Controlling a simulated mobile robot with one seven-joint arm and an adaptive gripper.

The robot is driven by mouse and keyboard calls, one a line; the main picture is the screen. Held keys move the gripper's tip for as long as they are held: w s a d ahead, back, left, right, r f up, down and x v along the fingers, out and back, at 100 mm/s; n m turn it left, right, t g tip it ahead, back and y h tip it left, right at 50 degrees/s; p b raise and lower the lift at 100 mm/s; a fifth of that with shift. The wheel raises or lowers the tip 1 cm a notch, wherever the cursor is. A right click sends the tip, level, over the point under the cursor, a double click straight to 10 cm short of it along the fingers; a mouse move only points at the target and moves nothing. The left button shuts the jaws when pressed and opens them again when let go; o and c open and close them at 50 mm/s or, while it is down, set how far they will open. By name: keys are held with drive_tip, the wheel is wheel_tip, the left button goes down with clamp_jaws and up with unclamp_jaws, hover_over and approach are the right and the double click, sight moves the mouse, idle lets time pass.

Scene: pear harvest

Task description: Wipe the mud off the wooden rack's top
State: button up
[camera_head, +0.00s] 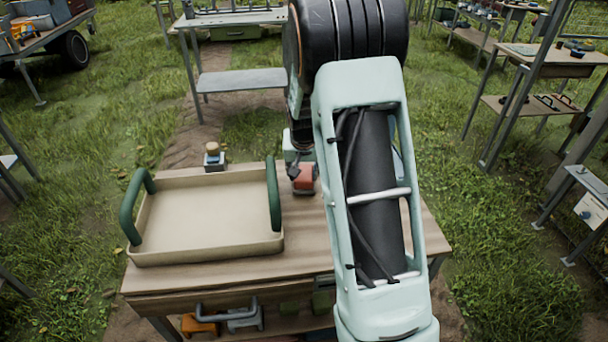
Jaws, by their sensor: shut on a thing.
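The wooden rack (200,278) stands in front of me, with a plank top and a lower shelf. I see no clear mud on the visible part of its top; my arm covers much of the right side. My gripper (294,171) hangs down beyond my arm, near the top's back middle, and is largely hidden. Its dark tip meets a small red block-like thing (306,180), and it appears shut on it. I cannot tell whether the red thing touches the top.
A beige tray (205,256) with two green upright handles fills the top's left side. A small item with a wooden knob (213,148) stands behind it. A pale box (292,148) is partly hidden behind my gripper. Orange and grey tools (201,325) sit below the top.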

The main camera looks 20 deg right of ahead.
drive_tip(key=r, duration=0.1)
drive_tip(key=r+p, duration=0.1)
drive_tip(key=shift+d+r, duration=0.3)
drive_tip(key=shift+r, duration=0.1)
drive_tip(key=shift+r+p, duration=1.2)
drive_tip(key=shift+r, duration=1)
drive_tip(key=shift+a, duration=0.1)
